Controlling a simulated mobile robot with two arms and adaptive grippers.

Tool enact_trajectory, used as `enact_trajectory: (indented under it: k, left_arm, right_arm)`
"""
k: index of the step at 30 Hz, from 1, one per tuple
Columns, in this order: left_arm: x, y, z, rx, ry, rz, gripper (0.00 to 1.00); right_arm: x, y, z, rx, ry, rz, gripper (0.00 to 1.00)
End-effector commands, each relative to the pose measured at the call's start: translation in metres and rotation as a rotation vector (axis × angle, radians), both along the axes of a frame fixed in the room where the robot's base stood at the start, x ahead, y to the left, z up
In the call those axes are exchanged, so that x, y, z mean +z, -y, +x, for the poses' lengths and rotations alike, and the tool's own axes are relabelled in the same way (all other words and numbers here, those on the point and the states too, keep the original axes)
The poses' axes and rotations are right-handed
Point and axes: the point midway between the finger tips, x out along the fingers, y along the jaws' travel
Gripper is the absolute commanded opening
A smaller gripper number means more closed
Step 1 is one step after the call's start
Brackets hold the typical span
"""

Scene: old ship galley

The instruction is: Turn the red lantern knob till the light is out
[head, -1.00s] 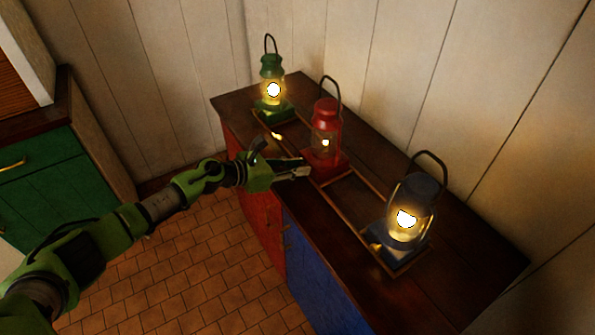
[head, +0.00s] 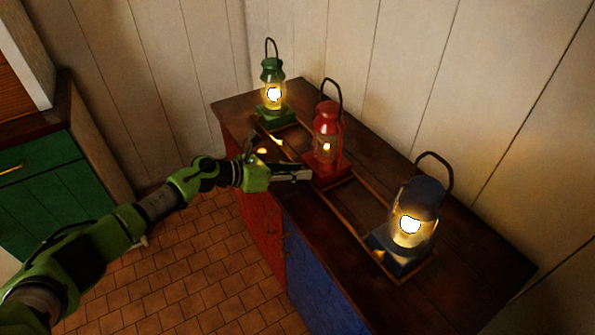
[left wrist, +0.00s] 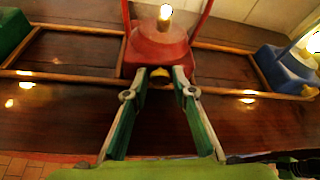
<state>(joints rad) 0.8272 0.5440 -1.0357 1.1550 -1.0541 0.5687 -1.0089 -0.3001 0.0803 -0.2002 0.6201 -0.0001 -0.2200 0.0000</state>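The red lantern (head: 327,118) stands on the dark wooden counter between a green and a blue lantern, its small flame lit. In the left wrist view its red base (left wrist: 158,48) is straight ahead. A small brass knob (left wrist: 159,74) sticks out low on the base's front. My left gripper (head: 307,174) is level with the base in the head view. In the left wrist view its fingertips (left wrist: 160,77) lie on either side of the knob, with narrow gaps showing, so it is open around the knob. My right gripper is not in view.
The green lantern (head: 272,92) and the blue lantern (head: 408,220) are both lit brightly. A low wooden rail frame (head: 357,202) runs along the counter (head: 465,250) around the lantern bases. The plank wall is close behind. Open tiled floor (head: 205,265) lies in front.

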Motion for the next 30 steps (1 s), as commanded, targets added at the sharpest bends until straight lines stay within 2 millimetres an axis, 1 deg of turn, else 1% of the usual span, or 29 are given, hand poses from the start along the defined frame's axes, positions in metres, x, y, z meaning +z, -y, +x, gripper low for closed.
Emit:
enact_trajectory:
  k: [8,11,14,24,27,30]
  left_arm:
    - [0.000,0.000,0.000,0.000,0.000,0.000,0.26]
    - [0.001,-0.004,-0.002,0.001,0.000,0.000,0.26]
    - [0.005,-0.015,-0.007,0.002,0.000,0.002,0.26]
    - [0.031,-0.071,-0.041,0.002,0.000,0.003,0.26]
    - [0.037,-0.084,-0.048,0.002,-0.002,0.002,0.26]
    - [0.041,-0.092,-0.053,0.001,0.000,0.001,0.26]
  right_arm:
    - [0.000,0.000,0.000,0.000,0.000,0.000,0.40]
    - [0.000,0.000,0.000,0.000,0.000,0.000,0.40]
    - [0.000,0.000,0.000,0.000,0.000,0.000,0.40]
    - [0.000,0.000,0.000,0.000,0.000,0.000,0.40]
    - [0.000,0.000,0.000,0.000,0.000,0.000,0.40]
    - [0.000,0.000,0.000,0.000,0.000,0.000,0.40]
